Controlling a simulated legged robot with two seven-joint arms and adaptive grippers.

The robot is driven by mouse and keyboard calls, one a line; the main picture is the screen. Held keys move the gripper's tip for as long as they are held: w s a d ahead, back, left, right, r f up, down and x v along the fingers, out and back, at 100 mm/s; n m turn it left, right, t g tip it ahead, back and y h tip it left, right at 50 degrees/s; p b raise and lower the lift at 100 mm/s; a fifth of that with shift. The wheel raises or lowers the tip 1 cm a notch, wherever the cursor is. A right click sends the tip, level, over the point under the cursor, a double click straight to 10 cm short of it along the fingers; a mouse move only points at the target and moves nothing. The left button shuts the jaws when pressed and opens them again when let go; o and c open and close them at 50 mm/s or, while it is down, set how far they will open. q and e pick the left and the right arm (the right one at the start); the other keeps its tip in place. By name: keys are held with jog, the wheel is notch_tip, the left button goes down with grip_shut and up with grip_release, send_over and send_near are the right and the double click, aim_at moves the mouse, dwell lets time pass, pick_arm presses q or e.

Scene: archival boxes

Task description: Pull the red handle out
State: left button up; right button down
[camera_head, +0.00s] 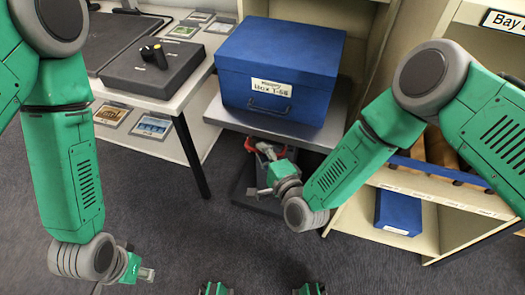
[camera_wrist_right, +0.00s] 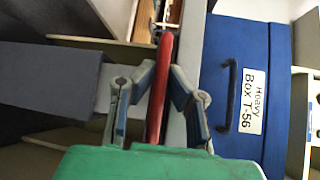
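The red handle (camera_head: 250,145) belongs to a dark wheeled or framed piece below the grey shelf in the head view. It runs as a long red bar in the right wrist view (camera_wrist_right: 163,75). My right gripper (camera_head: 280,162) reaches it from the front. In the right wrist view my right gripper's fingers (camera_wrist_right: 161,72) converge on both sides of the bar and look shut on it. The fingertip contact is small and partly hidden. My left gripper (camera_head: 147,274) hangs low at the left, away from the handle, seemingly empty; its finger spacing is unclear.
A blue labelled box (camera_head: 281,70) rests on the grey shelf (camera_head: 228,117) above the handle. A table (camera_head: 190,92) with a black control box (camera_head: 152,72) stands left. A cream shelf unit (camera_head: 440,232) stands right. The carpet in front is clear.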

jog(key=s, duration=0.1)
jog(key=s+a+p, duration=0.1)
jog(key=s, duration=0.3)
jog(key=shift+s+a+f+p, duration=0.1)
jog(key=shift+a+f+p, duration=0.15)
jog(key=shift+a+p, duration=0.15)
jog(key=c, duration=1.6)
grip_release()
jog(key=shift+s, duration=0.1)
jog(key=shift+d+r, duration=0.1)
jog(key=shift+r, duration=0.05)
jog(key=shift+d, duration=0.1)
jog(key=v, duration=1.1)
jog(key=shift+s+d, duration=0.15)
jog(key=shift+s, duration=0.25)
